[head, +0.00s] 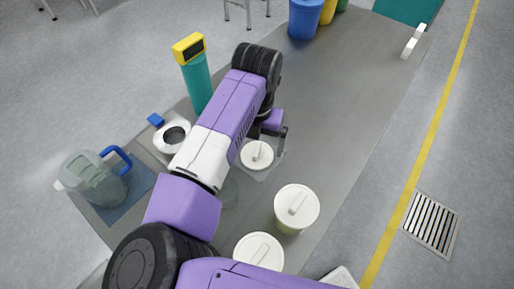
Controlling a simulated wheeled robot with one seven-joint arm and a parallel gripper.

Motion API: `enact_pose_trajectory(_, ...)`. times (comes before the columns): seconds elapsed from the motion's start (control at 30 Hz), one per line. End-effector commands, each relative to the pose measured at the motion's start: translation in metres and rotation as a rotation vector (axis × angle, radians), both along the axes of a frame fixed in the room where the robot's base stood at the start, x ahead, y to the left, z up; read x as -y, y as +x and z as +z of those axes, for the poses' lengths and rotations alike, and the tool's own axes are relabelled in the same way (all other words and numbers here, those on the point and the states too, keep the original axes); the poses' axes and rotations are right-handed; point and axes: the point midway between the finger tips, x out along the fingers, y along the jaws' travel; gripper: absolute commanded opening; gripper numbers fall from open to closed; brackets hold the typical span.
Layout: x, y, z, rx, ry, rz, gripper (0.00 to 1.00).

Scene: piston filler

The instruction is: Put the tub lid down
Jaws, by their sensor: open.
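A white round tub lid (262,160) with a bar handle lies on a pale square mat (279,154) at mid-table, its left edge close to my arm in the picture. My gripper (277,136) is open, just above and right of this lid in the picture, and partly hidden by my own arm. I see no lid between its fingers. A clear tub (230,192) without a visible lid stands nearer, partly behind my arm. Two more tubs with white handled lids stand nearer still: one at right (297,206), one at the bottom (259,252).
A jug with a blue handle (95,178) stands on a blue mat at left. A teal column with a yellow head (197,80) and a white round-topped device (174,136) stand beside my arm. Blue and yellow bins (305,20) are at the far end.

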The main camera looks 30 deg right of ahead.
Motion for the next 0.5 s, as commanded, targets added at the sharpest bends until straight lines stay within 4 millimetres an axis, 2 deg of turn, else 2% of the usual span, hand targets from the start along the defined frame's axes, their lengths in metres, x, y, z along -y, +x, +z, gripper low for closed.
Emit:
enact_pose_trajectory(0.1, -0.001, 0.001, 0.025, 0.006, 0.003, -0.003, 1.00)
enact_pose_trajectory(0.3, 0.000, 0.001, 0.063, 0.004, 0.002, -0.002, 1.00)
enact_pose_trajectory(0.5, 0.000, 0.001, 0.085, 0.002, 0.001, -0.001, 1.00)
